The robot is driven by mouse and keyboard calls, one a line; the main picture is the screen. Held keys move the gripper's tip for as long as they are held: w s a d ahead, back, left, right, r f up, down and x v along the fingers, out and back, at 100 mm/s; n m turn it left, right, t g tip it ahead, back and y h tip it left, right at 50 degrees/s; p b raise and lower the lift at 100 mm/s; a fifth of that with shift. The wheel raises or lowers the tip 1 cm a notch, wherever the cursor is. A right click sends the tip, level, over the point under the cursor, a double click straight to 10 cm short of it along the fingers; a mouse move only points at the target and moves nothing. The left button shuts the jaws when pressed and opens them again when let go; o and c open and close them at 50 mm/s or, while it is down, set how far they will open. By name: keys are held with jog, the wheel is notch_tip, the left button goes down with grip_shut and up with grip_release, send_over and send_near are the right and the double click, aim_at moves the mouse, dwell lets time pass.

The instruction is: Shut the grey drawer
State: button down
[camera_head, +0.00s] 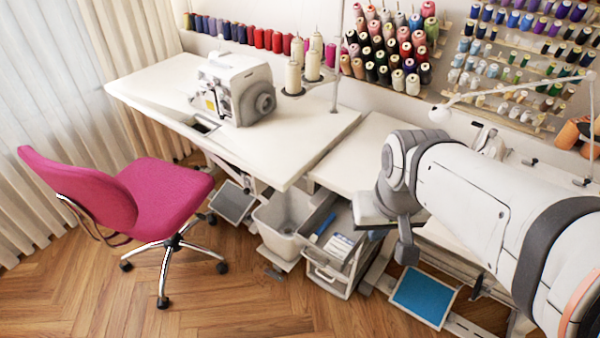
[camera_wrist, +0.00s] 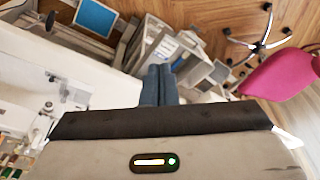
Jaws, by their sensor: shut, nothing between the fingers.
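The grey drawer (camera_head: 322,278) stands open under the white table, with its front facing the room. A blue item and pale papers or packets lie in it. The drawer also shows in the wrist view (camera_wrist: 133,48), beyond my fingertips. My gripper (camera_head: 405,256) is in the air to the right of the drawer in the head view, fingers pointing down. In the wrist view its blue-grey fingers (camera_wrist: 160,70) are together with nothing between them. They overlap the drawer in that picture; I see no clear contact. Part of the drawer's right side and back is hidden by the table and my arm.
A pale grey bin (camera_head: 275,232) stands left of the drawer. A pink chair (camera_head: 165,195) is farther left, and a blue-topped pedal (camera_head: 424,294) lies right. The white table (camera_head: 340,125) above carries a sewing machine (camera_head: 236,88). The wooden floor in front is clear.

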jog(key=shift+d, duration=0.1)
jog(key=w+a+f+n+h+b, duration=0.1)
jog(key=w+a+f+n+b, duration=0.45)
jog(key=f+n+b, duration=0.75)
jog(key=w+a+f+n+h+b, duration=0.1)
jog(key=w+a+f+n+b, duration=0.2)
jog(key=a+f+n+b, duration=0.95)
jog(key=w+d+f+n+b, duration=0.3)
jog(key=w+d+f, duration=0.1)
jog(key=d+f, duration=0.2)
jog(key=shift+w+d+g, duration=0.25)
jog(key=shift+d+g, duration=0.05)
jog(key=shift+d, duration=0.2)
